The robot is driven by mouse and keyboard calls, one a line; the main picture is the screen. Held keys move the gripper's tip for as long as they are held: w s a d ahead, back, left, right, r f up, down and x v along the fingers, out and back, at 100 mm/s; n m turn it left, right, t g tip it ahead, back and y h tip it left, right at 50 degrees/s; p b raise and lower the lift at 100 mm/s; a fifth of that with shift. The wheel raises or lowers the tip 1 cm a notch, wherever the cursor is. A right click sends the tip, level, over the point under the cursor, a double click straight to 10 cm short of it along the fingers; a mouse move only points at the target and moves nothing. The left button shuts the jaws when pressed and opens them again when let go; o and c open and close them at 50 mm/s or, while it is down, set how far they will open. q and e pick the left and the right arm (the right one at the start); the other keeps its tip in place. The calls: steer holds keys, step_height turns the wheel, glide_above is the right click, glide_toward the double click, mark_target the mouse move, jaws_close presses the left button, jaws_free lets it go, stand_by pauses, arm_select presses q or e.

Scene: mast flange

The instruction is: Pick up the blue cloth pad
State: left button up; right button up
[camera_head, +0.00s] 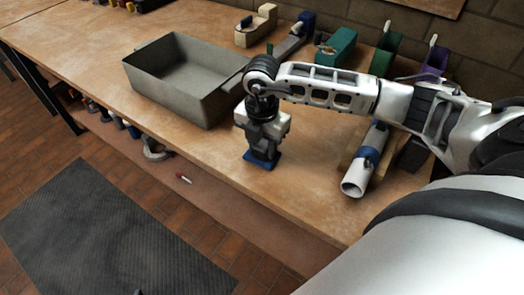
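The blue cloth pad (262,162) is near the front edge of the wooden workbench, right of the grey metal tray. My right gripper (261,150) points straight down, directly over the pad, and its fingertips reach it. The gripper hides the middle of the pad, and blue shows at the front and sides. I cannot tell whether the fingers are closed on the pad or only around or against it. My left gripper is not in view.
The open grey tray (213,108) stands left of my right gripper. A white tube (355,181) with a blue band lies to the right, near the front edge. Coloured tools, including a green one (336,47), line the back. Bare bench lies between pad and tube.

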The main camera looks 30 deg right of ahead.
mark_target(262, 144)
steer(key=shift+c, duration=1)
steer(key=shift+r, duration=0.15)
steer(key=shift+r, duration=0.3)
step_height(262, 144, up, 2)
steer(key=shift+r, duration=0.1)
steer(key=s+a+r+b, duration=0.1)
steer(key=s+a+r, duration=0.8)
steer(key=s+r, duration=0.1)
steer(key=shift+s+a, duration=0.15)
steer(key=shift+a, duration=0.15)
